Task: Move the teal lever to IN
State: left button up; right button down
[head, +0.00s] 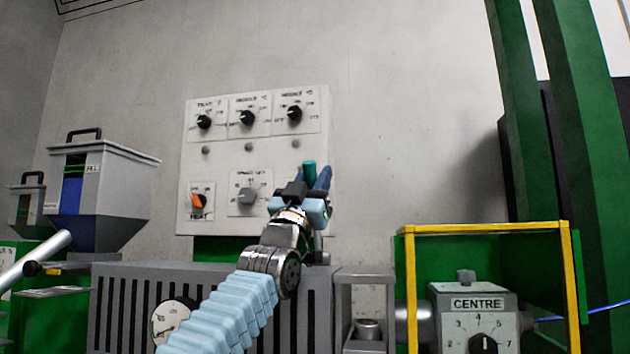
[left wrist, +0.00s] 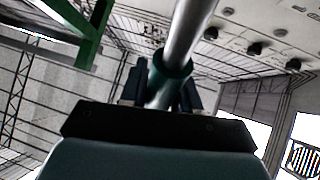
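The teal lever (head: 309,169) stands upright in front of the wall panel in the head view. In the left wrist view the teal grip (left wrist: 172,70) sits on a shiny metal rod (left wrist: 190,28). My left gripper (head: 307,186) has its two fingers on either side of the teal grip. In the left wrist view the dark fingers (left wrist: 163,92) lie close against it, with no clear gap. The lever's base and its IN marking are hidden or out of view. My right gripper is not in view.
A white panel (head: 222,157) with several knobs is behind the gripper. A slatted grey housing (head: 122,305) is below. A yellow frame (head: 488,227) stands at right around a grey box labelled CENTRE (head: 474,303), with a blue cable (head: 607,307) beyond. A hopper (head: 118,180) stands at left.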

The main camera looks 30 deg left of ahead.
aim_at(303, 161)
pick_arm(q)
jog(key=o, duration=0.4)
jog(key=shift+s, duration=0.1)
jog(key=shift+c, duration=0.2)
jog(key=shift+s+f+b, duration=0.2)
jog(key=shift+f+b, duration=0.15)
jog(key=shift+f, duration=0.05)
jog(key=s+b, duration=0.1)
jog(key=s, duration=0.1)
jog(key=s+b, duration=0.1)
jog(key=s, duration=0.1)
jog(key=s+b, duration=0.1)
jog(key=s, duration=0.2)
jog(key=shift+a+f, duration=0.2)
jog(key=shift+f, duration=0.1)
jog(key=s, duration=0.5)
jog(key=shift+s+a+r+p, duration=0.1)
jog(key=shift+s+r+p, duration=0.1)
jog(key=shift+p, duration=0.15)
